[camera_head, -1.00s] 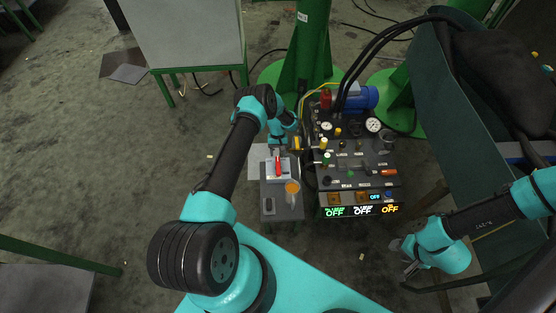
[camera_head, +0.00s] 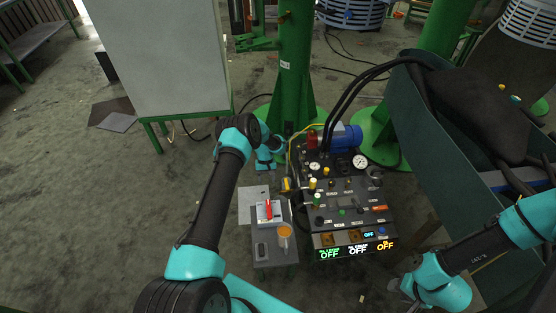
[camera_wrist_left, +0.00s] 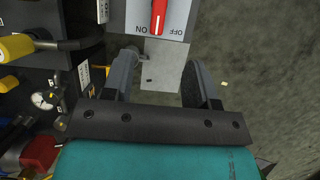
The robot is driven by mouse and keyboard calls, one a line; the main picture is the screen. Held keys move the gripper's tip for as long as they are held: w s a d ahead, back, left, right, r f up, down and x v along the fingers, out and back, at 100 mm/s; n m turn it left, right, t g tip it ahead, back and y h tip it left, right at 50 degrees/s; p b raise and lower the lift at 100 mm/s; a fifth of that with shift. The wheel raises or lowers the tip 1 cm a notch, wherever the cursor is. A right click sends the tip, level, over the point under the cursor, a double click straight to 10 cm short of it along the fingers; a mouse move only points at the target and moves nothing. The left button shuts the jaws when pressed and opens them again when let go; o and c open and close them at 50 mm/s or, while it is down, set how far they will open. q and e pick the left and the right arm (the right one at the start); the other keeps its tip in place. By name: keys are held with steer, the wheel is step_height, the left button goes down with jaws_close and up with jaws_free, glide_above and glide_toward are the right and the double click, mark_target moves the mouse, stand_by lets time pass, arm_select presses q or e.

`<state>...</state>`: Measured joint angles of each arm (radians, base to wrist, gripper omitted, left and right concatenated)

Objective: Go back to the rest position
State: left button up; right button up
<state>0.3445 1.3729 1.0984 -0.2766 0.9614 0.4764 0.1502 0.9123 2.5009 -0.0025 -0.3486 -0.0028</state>
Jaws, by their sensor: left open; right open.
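The switch box (camera_head: 263,219) with its red handle (camera_head: 267,208) stands on a small grey stand left of the black machine (camera_head: 345,190). In the left wrist view the red handle (camera_wrist_left: 158,15) is at the top, between the ON and OFF labels. My left gripper (camera_wrist_left: 163,65) is open and empty, its fingers apart from the switch. In the head view my left wrist (camera_head: 266,148) is just behind the switch, and its fingers are hard to make out. My right gripper (camera_head: 404,291) is open and empty, low at the right, in front of the machine.
The machine's front displays (camera_head: 357,249) read OFF. A clear cup with orange contents (camera_head: 285,236) stands beside the switch. A green post (camera_head: 295,70) rises behind, and a dark green slanted panel (camera_head: 430,140) is at right. The floor at left is mostly clear.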

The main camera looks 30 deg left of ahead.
arm_select(q)
steer(key=s+d+r+m+t, duration=0.1)
steer(key=s+d+r, duration=0.2)
steer(key=s+d, duration=0.25)
steer(key=s+d+r+m+t+h, duration=0.1)
steer(key=s+d+r+m, duration=0.1)
steer(key=s+d, duration=0.4)
steer(key=s+d+r+m+t, duration=0.1)
steer(key=s+d+r, duration=0.25)
steer(key=s, duration=0.35)
steer(key=s+d+r+t, duration=0.1)
steer(key=s+d+r, duration=0.1)
steer(key=s+r, duration=0.4)
steer(key=s, duration=0.4)
steer(key=shift+d+m+t, duration=0.3)
steer(key=shift+m, duration=0.1)
